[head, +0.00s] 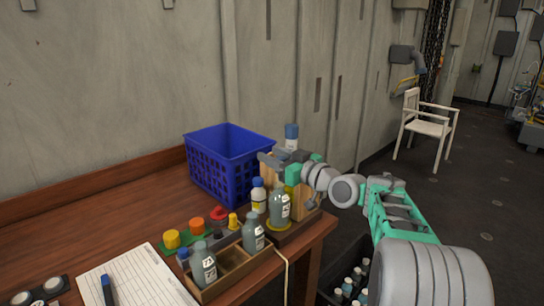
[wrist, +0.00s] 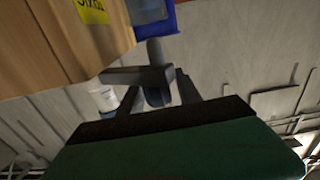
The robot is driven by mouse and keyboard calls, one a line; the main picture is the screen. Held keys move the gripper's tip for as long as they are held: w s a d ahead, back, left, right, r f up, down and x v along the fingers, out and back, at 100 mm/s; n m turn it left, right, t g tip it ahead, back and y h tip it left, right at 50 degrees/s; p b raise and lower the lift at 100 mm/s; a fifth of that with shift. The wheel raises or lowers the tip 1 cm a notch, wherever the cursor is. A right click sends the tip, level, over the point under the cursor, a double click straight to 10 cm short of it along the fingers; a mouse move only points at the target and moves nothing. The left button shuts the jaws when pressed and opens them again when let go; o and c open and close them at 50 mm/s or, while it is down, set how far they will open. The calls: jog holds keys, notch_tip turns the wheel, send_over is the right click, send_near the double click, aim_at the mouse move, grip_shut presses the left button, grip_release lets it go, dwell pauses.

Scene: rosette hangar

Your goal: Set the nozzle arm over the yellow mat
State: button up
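My gripper (head: 272,160) is at the top of the wooden dispenser box (head: 270,176), at the table's right end. In the wrist view my gripper (wrist: 158,92) has its fingers apart, one on each side of a dark grey rounded piece (wrist: 157,97). This piece joins a grey bar (wrist: 135,76), which looks like the nozzle arm. Narrow gaps seem to show beside the piece. In the head view my gripper hides most of the nozzle arm. The yellow mat (head: 279,228) is a small round pad, partly covered by a grey-green bottle (head: 279,207) standing on it.
A blue crate (head: 228,170) stands behind. A wooden rack (head: 236,268) holds bottles (head: 204,265) in front. A white bottle (head: 259,195) stands left of the mat. A blue-capped container (head: 291,136) rises behind my gripper. A dark bin (head: 330,293) with bottles is below the table's right end.

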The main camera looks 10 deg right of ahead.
jog(key=shift+o, duration=0.6)
jog(key=shift+d, duration=0.1)
jog(key=shift+s, duration=0.1)
jog(key=b+v, duration=0.1)
jog(key=v, duration=0.6)
jog(key=shift+s+d, duration=0.2)
jog(key=shift+s, duration=0.1)
